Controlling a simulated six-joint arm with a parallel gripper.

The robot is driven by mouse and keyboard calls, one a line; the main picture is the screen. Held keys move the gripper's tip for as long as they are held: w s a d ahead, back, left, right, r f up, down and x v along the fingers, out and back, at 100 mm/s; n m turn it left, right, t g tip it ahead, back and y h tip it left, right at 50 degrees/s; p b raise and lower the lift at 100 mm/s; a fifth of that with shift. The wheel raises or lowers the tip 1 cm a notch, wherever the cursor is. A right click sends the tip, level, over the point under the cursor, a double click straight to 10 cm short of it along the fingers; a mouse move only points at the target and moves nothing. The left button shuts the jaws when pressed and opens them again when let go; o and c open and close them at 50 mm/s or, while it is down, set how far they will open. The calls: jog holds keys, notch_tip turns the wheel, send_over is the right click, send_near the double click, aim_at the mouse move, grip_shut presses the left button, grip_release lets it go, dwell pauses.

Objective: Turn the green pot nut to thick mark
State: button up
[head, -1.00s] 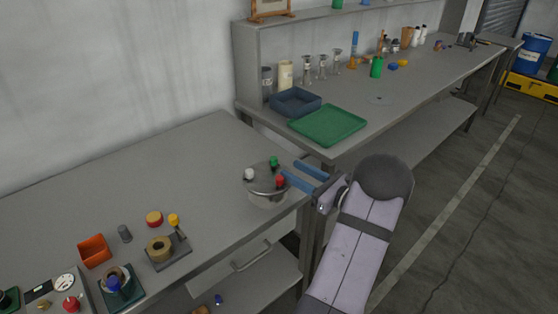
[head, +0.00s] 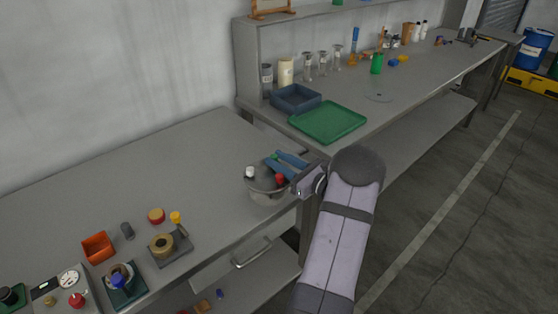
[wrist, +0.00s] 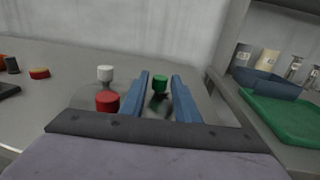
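A round grey metal pot (head: 268,194) stands near the right end of the near bench. On its lid are a white nut (head: 249,172), a red nut (head: 280,178) and a green nut (wrist: 160,82). In the head view my fingers largely cover the green nut. My gripper (head: 275,160) reaches over the lid from the right with its two blue fingers apart. In the wrist view the green nut shows in the gap between the fingertips, with room on both sides. The thick mark cannot be made out.
Left on the bench are an orange bin (head: 97,247), a tape roll on a dark stand (head: 162,245) and a red-and-yellow cap (head: 157,215). A green tray (head: 327,122) and a blue tray (head: 296,98) lie on the far bench. The bench behind the pot is clear.

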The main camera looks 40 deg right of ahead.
grip_shut()
jog(key=shift+a+h, duration=0.1)
jog(key=shift+h, duration=0.3)
jog(key=shift+m+h, duration=0.8)
jog(key=shift+h, duration=0.1)
jog(key=shift+o, duration=1.8)
grip_release()
jog(key=shift+a, duration=0.1)
